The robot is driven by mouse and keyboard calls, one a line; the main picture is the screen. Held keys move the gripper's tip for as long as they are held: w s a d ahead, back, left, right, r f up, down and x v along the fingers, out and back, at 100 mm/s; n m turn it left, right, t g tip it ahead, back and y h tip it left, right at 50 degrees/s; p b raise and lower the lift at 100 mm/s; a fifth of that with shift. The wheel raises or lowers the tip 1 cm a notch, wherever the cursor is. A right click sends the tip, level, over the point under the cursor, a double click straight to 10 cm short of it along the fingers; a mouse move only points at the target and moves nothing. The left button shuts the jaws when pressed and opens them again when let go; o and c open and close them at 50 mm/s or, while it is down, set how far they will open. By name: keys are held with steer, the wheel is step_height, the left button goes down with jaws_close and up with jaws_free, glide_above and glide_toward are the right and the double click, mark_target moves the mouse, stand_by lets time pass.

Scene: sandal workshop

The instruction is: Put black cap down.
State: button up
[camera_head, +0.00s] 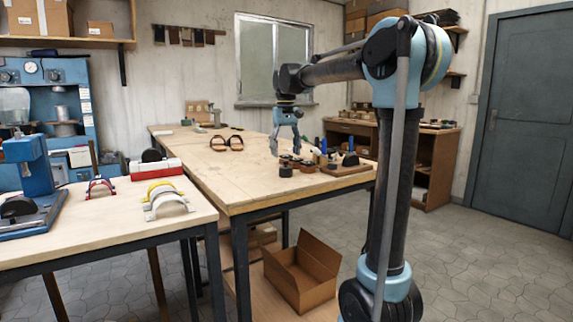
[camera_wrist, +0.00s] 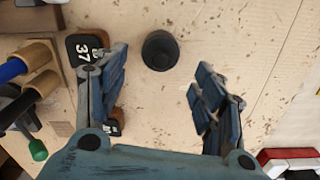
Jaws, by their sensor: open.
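The black cap (camera_wrist: 160,50) is a small round dark cup shape resting on the wooden workbench in the wrist view. In the head view a small dark cylinder near the bench's front edge looks like the same cap (camera_head: 285,171). My gripper (camera_head: 286,150) points down over the bench, with its fingers spread. In the wrist view my gripper (camera_wrist: 160,78) is open and empty. The cap shows in the gap between the fingers, slightly beyond the tips, with clear space on both sides and no finger touching it.
A red and white box (camera_wrist: 288,157) shows at lower right. An open cardboard box (camera_head: 302,275) sits under the workbench (camera_head: 225,185). The bench around the cap's right is clear.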

steer(key=shift+o, duration=0.2)
step_height(320, 180, up, 4)
steer(key=shift+r, duration=0.15)
steer(key=shift+o, duration=0.2)
steer(key=shift+r+n, duration=0.3)
steer(key=shift+r, duration=0.1)
step_height(320, 180, up, 2)
steer(key=n, duration=1.3)
glide_toward(285, 167)
steer(key=f, duration=0.3)
steer(key=w+f, duration=0.1)
steer(key=f, duration=0.1)
steer(key=shift+d, duration=0.1)
steer(key=shift+s+f, duration=0.15)
steer(key=shift+f, duration=1.25)
steer(key=shift+s+f, duration=0.1)
steer(key=shift+f, duration=1.25)
steer(key=shift+c, duration=0.4)
steer(key=c, duration=1)
